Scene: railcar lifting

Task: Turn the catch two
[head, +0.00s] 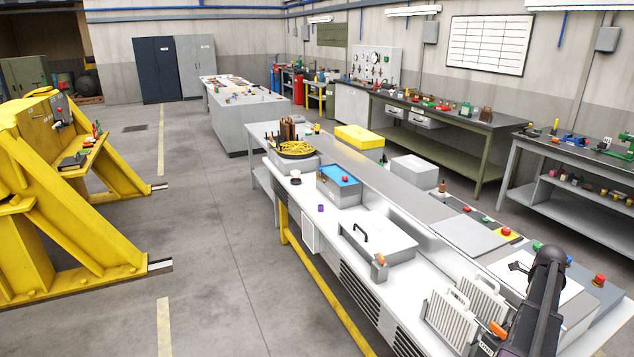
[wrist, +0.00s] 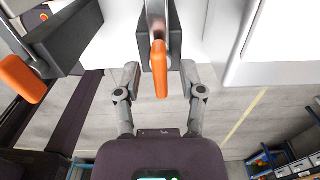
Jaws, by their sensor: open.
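In the wrist view, a catch with an orange lever (wrist: 159,68) on a dark grey block stands between the fingertips of my gripper (wrist: 160,72). The fingers are apart on either side of it, with visible gaps, so the gripper is open and not closed on it. A second catch with an orange lever (wrist: 20,78) is at the left of the wrist view. In the head view, one orange-levered catch (head: 380,260) stands at the bench front edge, and another orange lever (head: 498,330) shows beside my dark arm. I see no number on the catches. My fingers are hidden in the head view.
The white bench (head: 330,222) carries a grey lidded box (head: 378,240), a blue-topped box (head: 339,180) and white ribbed units (head: 450,318). A red button (head: 599,280) is at the right. A yellow rail runs along the bench front. The floor (head: 215,240) to the left is clear.

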